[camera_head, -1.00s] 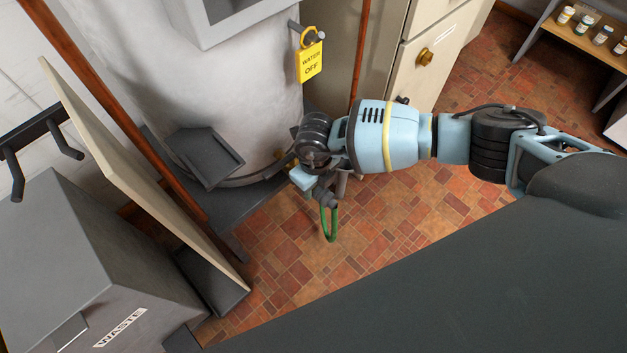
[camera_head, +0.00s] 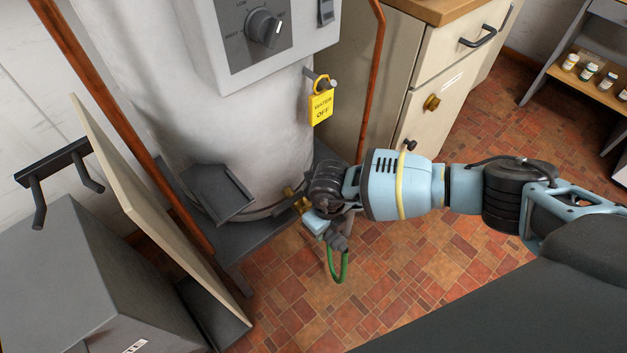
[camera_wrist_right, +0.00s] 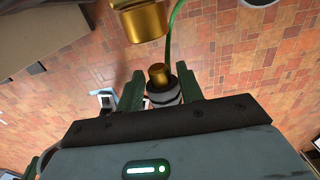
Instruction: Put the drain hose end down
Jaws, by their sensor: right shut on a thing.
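My right gripper (camera_head: 335,228) is low in front of the white tank, beside the brass drain valve (camera_head: 297,200). In the right wrist view, its green fingers (camera_wrist_right: 160,92) are shut on the drain hose end (camera_wrist_right: 163,95), a grey collar with a brass tip. The brass valve (camera_wrist_right: 143,20) shows ahead of the tip, with a gap in the picture between them. The green hose (camera_head: 338,268) hangs in a loop below the gripper, above the tiled floor. The hose end is mostly hidden by the gripper in the head view. My left gripper is not in view.
The tank (camera_head: 245,130) stands on a dark grey stand (camera_head: 245,240). A yellow "water off" tag (camera_head: 321,108) hangs above my right gripper. A cabinet (camera_head: 440,85) is behind my right arm. A grey bin (camera_head: 75,275) and a leaning board (camera_head: 150,200) are left. Tiled floor (camera_head: 300,265) lies open below.

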